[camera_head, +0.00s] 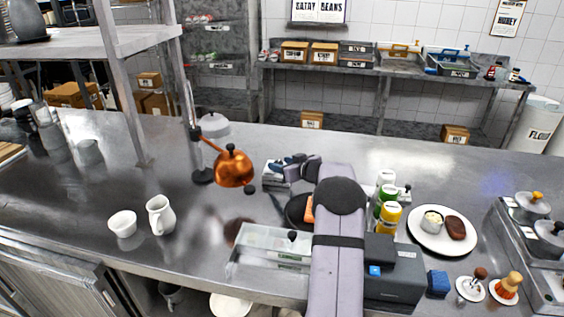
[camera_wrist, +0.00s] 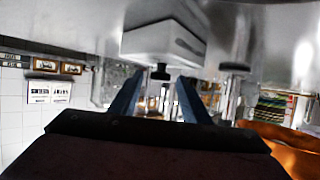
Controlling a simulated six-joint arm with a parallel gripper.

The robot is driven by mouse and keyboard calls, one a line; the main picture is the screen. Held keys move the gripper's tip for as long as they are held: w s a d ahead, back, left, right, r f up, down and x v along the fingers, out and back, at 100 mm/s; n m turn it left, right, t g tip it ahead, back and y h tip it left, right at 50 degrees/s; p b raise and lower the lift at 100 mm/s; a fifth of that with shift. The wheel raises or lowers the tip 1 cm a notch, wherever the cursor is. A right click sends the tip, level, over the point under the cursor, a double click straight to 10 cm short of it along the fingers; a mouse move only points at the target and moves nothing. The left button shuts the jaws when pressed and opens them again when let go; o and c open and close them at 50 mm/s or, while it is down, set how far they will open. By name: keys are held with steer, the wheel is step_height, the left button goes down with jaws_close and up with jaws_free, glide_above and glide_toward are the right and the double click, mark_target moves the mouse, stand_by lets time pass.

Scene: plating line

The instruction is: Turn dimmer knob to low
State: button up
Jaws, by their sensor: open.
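A pale grey box (camera_wrist: 165,42) sits on the steel counter, with a small black dimmer knob (camera_wrist: 161,72) on the face towards me. My gripper (camera_wrist: 160,78) is open. In the wrist view its two dark blue fingers stand left and right of the knob, which appears between or just beyond their tips; contact cannot be made out. In the head view my gripper (camera_head: 287,165) is over the box (camera_head: 272,180), and the knob is hidden there. The knob's setting cannot be read.
Bottles (camera_head: 389,214) and a white plate (camera_head: 442,230) with food are to the right. A white jug (camera_head: 160,214) and cup (camera_head: 123,223) are left.

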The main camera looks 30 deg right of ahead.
steer(key=c, duration=1)
steer(key=shift+f, duration=0.1)
